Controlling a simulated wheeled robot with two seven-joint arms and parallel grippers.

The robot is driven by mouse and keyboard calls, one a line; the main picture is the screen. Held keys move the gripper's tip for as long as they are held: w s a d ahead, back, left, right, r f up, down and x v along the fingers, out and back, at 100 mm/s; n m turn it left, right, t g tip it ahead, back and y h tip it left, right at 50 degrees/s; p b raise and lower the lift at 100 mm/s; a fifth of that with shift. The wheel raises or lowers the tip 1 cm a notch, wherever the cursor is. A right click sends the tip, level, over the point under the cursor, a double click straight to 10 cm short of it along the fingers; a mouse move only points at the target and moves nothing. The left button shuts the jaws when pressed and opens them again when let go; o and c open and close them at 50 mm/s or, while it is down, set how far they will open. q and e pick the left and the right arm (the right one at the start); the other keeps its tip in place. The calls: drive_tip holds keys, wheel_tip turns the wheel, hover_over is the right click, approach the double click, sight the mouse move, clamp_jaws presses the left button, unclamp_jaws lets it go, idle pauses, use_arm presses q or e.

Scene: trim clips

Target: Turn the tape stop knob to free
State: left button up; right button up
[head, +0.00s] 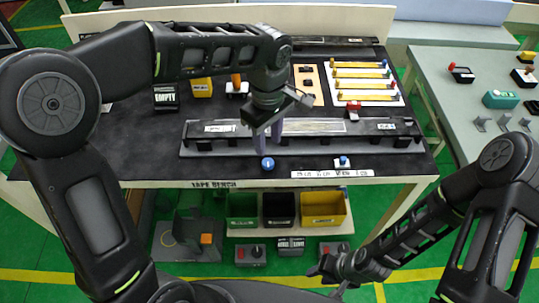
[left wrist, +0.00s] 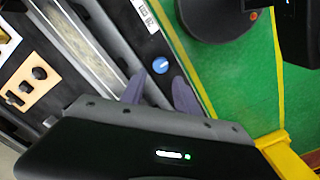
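A round blue knob (head: 267,163) with a white pointer mark sits at the front edge of the dark tape bench (head: 150,170). It also shows in the left wrist view (left wrist: 161,65), beyond the gap between my fingertips. My left gripper (head: 269,146) is open and empty, pointing down just above and behind the knob; its spread fingers show in the left wrist view (left wrist: 158,84). I see no contact with the knob. A smaller blue part on a white base (head: 343,162) sits to the right. My right gripper (head: 330,270) is low in front of the bench; its finger gap is unclear.
A long grey rail fixture (head: 300,141) lies behind the knob. A white label strip (head: 332,174) is on the front edge. Green, black and yellow bins (head: 324,208) stand on a shelf below. A grey side table (head: 450,110) is at right.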

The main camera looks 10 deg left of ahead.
sight(268, 162)
use_arm(q)
wheel_tip(268, 162, down, 7)
drive_tip(key=shift+s+f+p, duration=0.1)
drive_tip(key=shift+f+p, duration=0.1)
drive_tip(key=shift+p, duration=0.35)
drive_tip(key=shift+c, duration=0.5)
clamp_jaws()
